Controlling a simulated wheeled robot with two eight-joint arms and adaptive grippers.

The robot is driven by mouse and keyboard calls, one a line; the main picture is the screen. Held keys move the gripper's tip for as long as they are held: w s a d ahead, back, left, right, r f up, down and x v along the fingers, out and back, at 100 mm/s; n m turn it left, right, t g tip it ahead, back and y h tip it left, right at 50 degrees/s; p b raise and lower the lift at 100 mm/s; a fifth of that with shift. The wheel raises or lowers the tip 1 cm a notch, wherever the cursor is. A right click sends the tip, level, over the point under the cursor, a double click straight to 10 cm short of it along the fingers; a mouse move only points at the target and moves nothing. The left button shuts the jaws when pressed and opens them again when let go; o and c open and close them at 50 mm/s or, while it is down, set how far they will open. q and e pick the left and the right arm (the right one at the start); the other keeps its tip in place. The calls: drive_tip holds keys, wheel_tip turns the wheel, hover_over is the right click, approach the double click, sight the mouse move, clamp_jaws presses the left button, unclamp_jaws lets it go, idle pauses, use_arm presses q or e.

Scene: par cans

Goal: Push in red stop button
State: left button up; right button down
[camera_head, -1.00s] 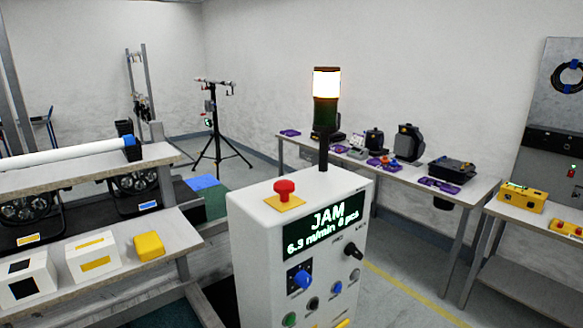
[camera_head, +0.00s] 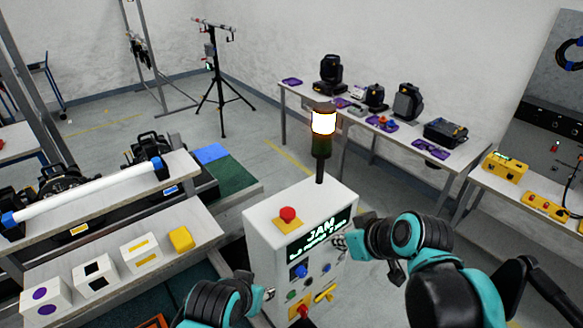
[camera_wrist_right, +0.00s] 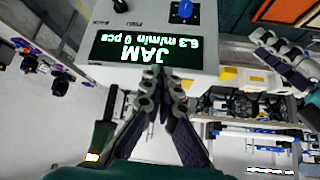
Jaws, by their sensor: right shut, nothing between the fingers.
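The red stop button (camera_head: 288,214) is a mushroom head on a yellow plate on top of the white control cabinet (camera_head: 262,237). The cabinet's display (camera_head: 315,235) reads JAM; it also shows upside down in the right wrist view (camera_wrist_right: 150,50). My right gripper (camera_head: 345,243) is shut and empty, beside the cabinet's right side near the display, to the right of the button and apart from it. The button is not visible in the right wrist view. My left gripper (camera_head: 267,293) is low at the cabinet's left front; its fingers are too small to read.
A lit stack light (camera_head: 323,125) rises from the cabinet's rear. Several knobs and buttons, including a blue one (camera_head: 299,271), sit on its front. A shelf with cube boxes (camera_head: 140,251) stands left, a long table (camera_head: 440,160) right. The air above the button is clear.

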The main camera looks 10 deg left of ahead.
use_arm(q)
wheel_tip(320, 180, up, 9)
drive_tip(key=p, duration=0.7)
drive_tip(key=shift+r, duration=0.15)
use_arm(e)
drive_tip(key=w+a+r+n, duration=0.1)
drive_tip(key=a+r, duration=0.2)
drive_tip(key=r, duration=0.3)
drive_tip(key=a+r+n+y, duration=0.1)
drive_tip(key=a+r, duration=0.3)
drive_tip(key=r, duration=0.2)
drive_tip(key=shift+w+r+g, duration=0.15)
drive_tip(key=shift+w+g, duration=0.15)
drive_tip(key=shift+w, duration=0.1)
hover_over(284, 208)
drive_tip(key=s+d, duration=0.2)
drive_tip(key=f, duration=0.7)
drive_tip(key=shift+w+f, duration=0.2)
wheel_tip(284, 208, down, 2)
drive_tip(key=shift+d+f+p, duration=0.1)
drive_tip(key=shift+f+p, duration=0.15)
drive_tip(key=shift+p, duration=0.1)
drive_tip(key=shift+s+d+f, duration=0.1)
drive_tip(key=shift+s+f, duration=0.05)
drive_tip(key=shift+f, duration=0.35)
use_arm(q)
drive_tip(key=shift+r, duration=0.4)
use_arm(e)
drive_tip(key=shift+f, duration=0.15)
